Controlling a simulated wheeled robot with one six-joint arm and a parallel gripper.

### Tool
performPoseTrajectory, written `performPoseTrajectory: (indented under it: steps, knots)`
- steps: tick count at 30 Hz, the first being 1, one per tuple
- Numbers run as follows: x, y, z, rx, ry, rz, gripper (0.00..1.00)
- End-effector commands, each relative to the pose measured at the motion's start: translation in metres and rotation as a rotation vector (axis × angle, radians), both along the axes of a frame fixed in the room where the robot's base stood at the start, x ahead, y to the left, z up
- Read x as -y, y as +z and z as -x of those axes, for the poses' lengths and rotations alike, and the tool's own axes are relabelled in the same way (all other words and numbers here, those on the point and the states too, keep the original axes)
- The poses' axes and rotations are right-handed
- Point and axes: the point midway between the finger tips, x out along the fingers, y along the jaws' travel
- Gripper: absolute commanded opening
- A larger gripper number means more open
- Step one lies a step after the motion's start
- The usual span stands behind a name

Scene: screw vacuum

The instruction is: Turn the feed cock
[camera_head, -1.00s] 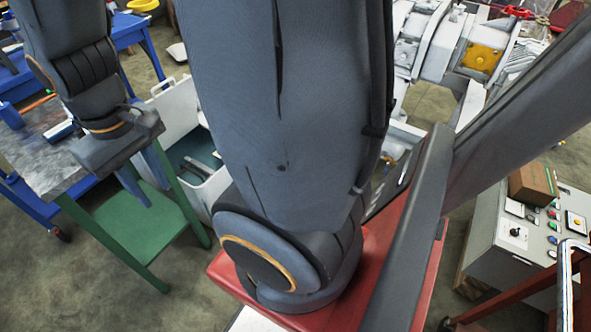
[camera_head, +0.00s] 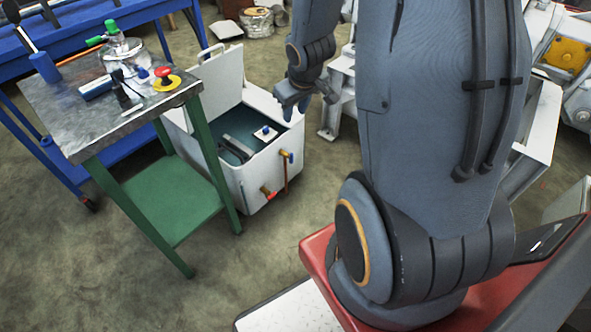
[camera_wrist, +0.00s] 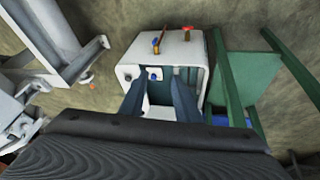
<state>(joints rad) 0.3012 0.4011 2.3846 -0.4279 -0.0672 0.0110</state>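A white tank (camera_head: 272,172) with its lid open stands on the floor. On its outer front wall are a blue-handled fitting (camera_head: 289,155) with a copper-coloured pipe and a red-handled fitting (camera_head: 268,193). Which one is the feed cock I cannot tell. In the wrist view the blue handle (camera_wrist: 155,41) and the red handle (camera_wrist: 188,29) show past the tank's far rim. My gripper (camera_head: 292,112) is above the tank's right rear side, apart from both handles. In the wrist view its two fingers (camera_wrist: 159,92) are spread with nothing between them.
A metal-topped table (camera_head: 95,110) with green legs stands left of the tank, holding a glass jar (camera_head: 118,55) and a red knob (camera_head: 165,73). A small blue-topped part (camera_head: 265,132) sits inside the tank. White machinery (camera_head: 340,95) stands behind. Floor in front is clear.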

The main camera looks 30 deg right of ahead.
Motion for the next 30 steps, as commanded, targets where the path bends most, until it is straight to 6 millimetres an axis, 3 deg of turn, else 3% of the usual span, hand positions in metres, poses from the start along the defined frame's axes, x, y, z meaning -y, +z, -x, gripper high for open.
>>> performPoseTrajectory:
  steps: [1, 6, 12, 16, 21, 25, 30]
  knots:
    - [0.017, -0.039, -0.017, 0.036, 0.021, -0.001, 0.3]
    - [0.058, -0.122, -0.065, 0.208, 0.109, -0.02, 0.3]
    - [0.087, -0.215, -0.094, 0.425, 0.203, -0.097, 0.3]
    - [0.096, -0.27, -0.097, 0.58, 0.244, -0.174, 0.3]
    - [0.1, -0.328, -0.083, 0.798, 0.271, -0.292, 0.3]
    - [0.1, -0.355, -0.066, 0.945, 0.268, -0.371, 0.3]
    - [0.1, -0.369, -0.047, 1.07, 0.259, -0.437, 0.3]
